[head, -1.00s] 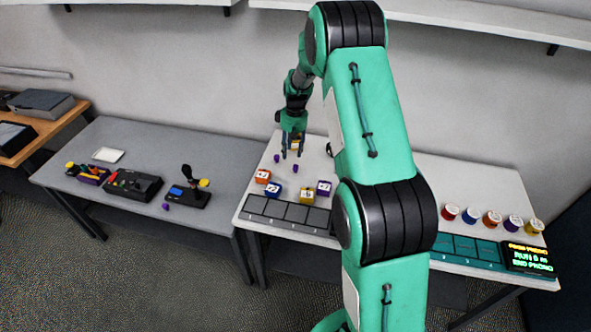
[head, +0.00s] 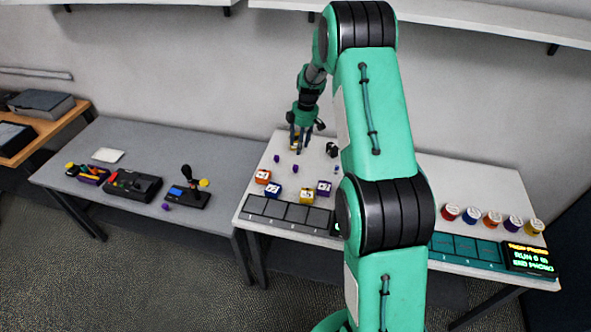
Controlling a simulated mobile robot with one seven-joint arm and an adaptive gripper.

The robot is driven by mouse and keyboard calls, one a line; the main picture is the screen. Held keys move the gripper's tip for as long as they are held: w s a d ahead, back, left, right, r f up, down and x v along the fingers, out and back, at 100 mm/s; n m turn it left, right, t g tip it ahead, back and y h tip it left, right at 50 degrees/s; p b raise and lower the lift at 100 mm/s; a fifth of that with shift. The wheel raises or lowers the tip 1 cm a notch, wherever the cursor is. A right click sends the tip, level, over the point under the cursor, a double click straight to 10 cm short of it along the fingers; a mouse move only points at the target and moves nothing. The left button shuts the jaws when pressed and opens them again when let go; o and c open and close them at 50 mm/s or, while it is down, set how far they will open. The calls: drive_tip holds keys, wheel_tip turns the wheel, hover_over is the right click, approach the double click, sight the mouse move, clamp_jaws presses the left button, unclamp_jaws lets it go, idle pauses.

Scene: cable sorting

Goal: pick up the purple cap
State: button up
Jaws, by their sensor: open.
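Two small purple pieces lie on the white table: one at the left (head: 277,157) and one a little nearer and to the right (head: 295,169). A third small purple piece (head: 166,206) lies on the grey table by the joystick. I cannot tell which of them is the purple cap. My gripper (head: 297,148) points down over the back of the white table, open, with nothing seen between its fingers. In the picture it is just above the two purple pieces; its height over the table is unclear. A yellowish block behind its fingers is partly hidden.
Several lettered cubes (head: 272,192) stand before a grey slotted tray (head: 285,210). A black item (head: 332,149) sits right of my gripper. Coloured, white-topped round containers (head: 492,218) and a lit display (head: 527,258) are at the right. My arm hides the table's middle.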

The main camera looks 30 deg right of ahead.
sight(296, 166)
drive_tip(key=shift+f, duration=0.15)
drive_tip(key=f, duration=0.5)
drive_tip(key=a+f, duration=0.1)
drive_tip(key=f, duration=0.2)
drive_tip(key=shift+w+f, duration=0.1)
drive_tip(key=shift+w, duration=0.2)
drive_tip(key=shift+f, duration=0.15)
drive_tip(key=shift+a+f, duration=0.15)
drive_tip(key=shift+f, duration=1.1)
drive_tip(key=shift+a+f, duration=0.1)
drive_tip(key=shift+f, duration=1.15)
drive_tip(key=c, duration=0.8)
